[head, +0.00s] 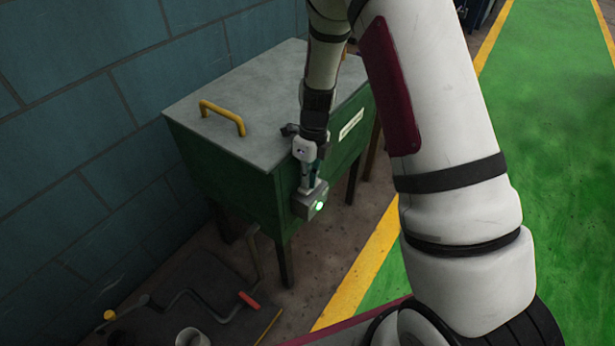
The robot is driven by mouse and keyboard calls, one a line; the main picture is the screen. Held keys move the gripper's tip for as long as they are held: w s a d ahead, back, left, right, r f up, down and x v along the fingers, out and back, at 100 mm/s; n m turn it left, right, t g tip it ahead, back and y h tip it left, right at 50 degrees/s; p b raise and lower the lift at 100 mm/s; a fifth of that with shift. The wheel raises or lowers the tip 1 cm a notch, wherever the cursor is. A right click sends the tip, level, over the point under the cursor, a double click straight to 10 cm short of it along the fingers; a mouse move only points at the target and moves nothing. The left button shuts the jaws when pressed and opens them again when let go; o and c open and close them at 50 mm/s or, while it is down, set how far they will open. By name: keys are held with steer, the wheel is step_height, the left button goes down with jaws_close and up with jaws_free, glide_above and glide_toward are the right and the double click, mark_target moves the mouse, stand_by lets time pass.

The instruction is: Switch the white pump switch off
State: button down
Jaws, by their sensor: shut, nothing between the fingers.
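A small light-grey switch box (309,204) is fixed to the front corner of the green cabinet (230,172). A round green light (319,206) glows on its face. My gripper (311,184) points down right at the top of this box, its fingers shut with nothing between them. The fingertips appear to touch or nearly touch the box; I cannot tell which. The switch's own lever or rocker cannot be made out, and my fingers may hide it, so its position is unclear.
The cabinet has a grey lid with a yellow handle (222,117). A dark mat (165,325) with a red-gripped crank (220,305) and a pale cup (192,338) lies at lower left. A blue block wall stands behind. Green floor (558,120) at right is clear.

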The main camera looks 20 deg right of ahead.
steer(key=shift+s+a+f+h+p, duration=0.25)
steer(key=shift+s+a+h+p, duration=0.05)
steer(key=shift+h+p, duration=0.1)
steer(key=shift+d+f+t, duration=0.1)
steer(key=shift+f+t, duration=0.05)
steer(key=shift+t, duration=0.15)
steer(key=shift+w+d, duration=0.1)
steer(key=shift+d, duration=0.05)
steer(key=shift+w+d, duration=0.4)
steer(key=shift+d, duration=0.2)
